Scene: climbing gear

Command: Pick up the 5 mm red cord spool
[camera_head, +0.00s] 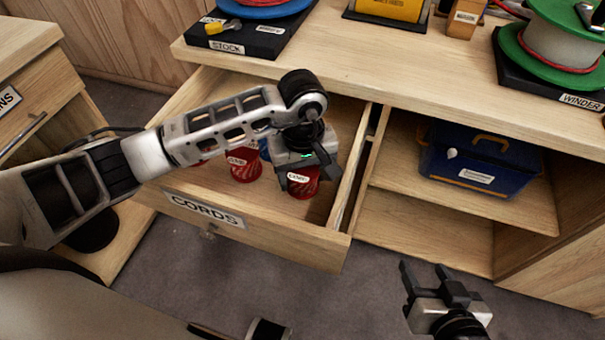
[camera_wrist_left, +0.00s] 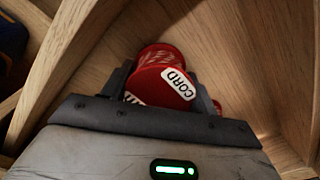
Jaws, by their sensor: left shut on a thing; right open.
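My left gripper (camera_head: 302,165) reaches down into the open drawer marked CORDS (camera_head: 262,222) and is shut on a red cord spool (camera_head: 303,185). In the left wrist view the held red spool (camera_wrist_left: 160,80) sits between the two fingers, with a white CORD label facing the camera. The size on the label is not readable. A second red spool (camera_head: 243,163) stands to the left in the drawer. My right gripper (camera_head: 438,280) is open and empty, low in front of the cabinet.
A blue box (camera_head: 480,158) stands on the shelf to the right. The STOCK tray (camera_head: 228,47) and the WINDER (camera_head: 555,85) are on the bench top. The drawer's right wall is close beside the held spool.

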